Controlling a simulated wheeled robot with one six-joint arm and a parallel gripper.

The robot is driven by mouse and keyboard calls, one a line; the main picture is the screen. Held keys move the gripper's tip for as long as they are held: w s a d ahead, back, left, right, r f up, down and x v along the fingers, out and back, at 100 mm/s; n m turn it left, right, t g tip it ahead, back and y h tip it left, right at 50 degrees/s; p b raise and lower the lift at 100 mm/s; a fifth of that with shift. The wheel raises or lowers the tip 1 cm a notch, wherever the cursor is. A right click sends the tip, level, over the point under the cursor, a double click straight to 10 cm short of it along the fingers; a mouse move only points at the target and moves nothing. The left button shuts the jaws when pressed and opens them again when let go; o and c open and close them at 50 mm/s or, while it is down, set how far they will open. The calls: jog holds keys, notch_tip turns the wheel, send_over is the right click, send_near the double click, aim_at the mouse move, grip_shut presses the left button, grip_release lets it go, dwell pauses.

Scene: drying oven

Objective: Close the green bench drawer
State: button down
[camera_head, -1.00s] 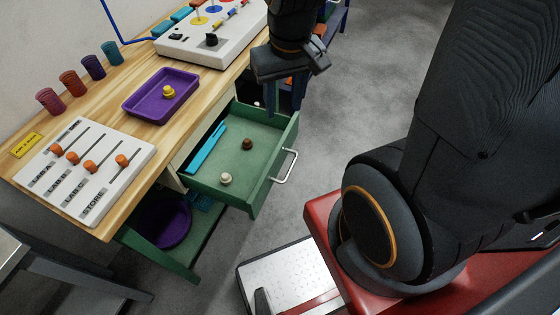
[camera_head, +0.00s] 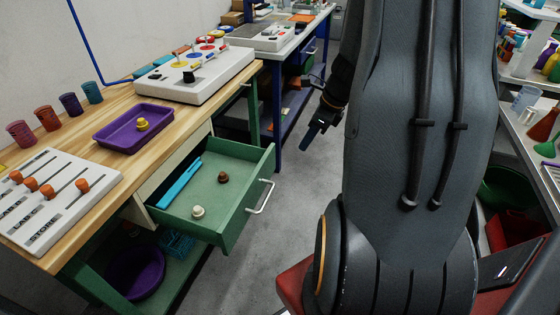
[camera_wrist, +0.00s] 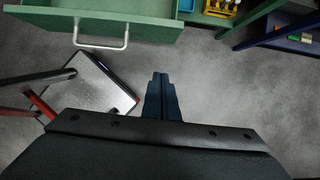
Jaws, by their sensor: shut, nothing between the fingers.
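The green bench drawer (camera_head: 232,206) is pulled out from the wooden bench in the head view. It holds a blue bar (camera_head: 180,182), a brown knob-like piece (camera_head: 223,177) and a white one (camera_head: 198,212). Its silver handle (camera_head: 261,197) is on the front panel, and this handle also shows in the wrist view (camera_wrist: 101,44). My gripper (camera_head: 308,137) is in the air to the right of and beyond the drawer, apart from it. In the wrist view my gripper's fingers (camera_wrist: 160,82) are together and empty, over the floor, with the handle to the upper left.
The bench top holds a purple tray (camera_head: 105,142), a slider panel (camera_head: 62,200), a white control box (camera_head: 205,78) and several cups. A blue-legged bench (camera_head: 277,105) stands behind. Grey floor (camera_head: 262,255) is clear in front of the drawer.

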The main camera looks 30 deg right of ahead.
jog(key=w+a+f, duration=0.5)
jog(key=w+f, duration=0.1)
jog(key=f, duration=0.3)
jog(key=shift+w+a, duration=0.25)
jog(key=shift+a, duration=0.05)
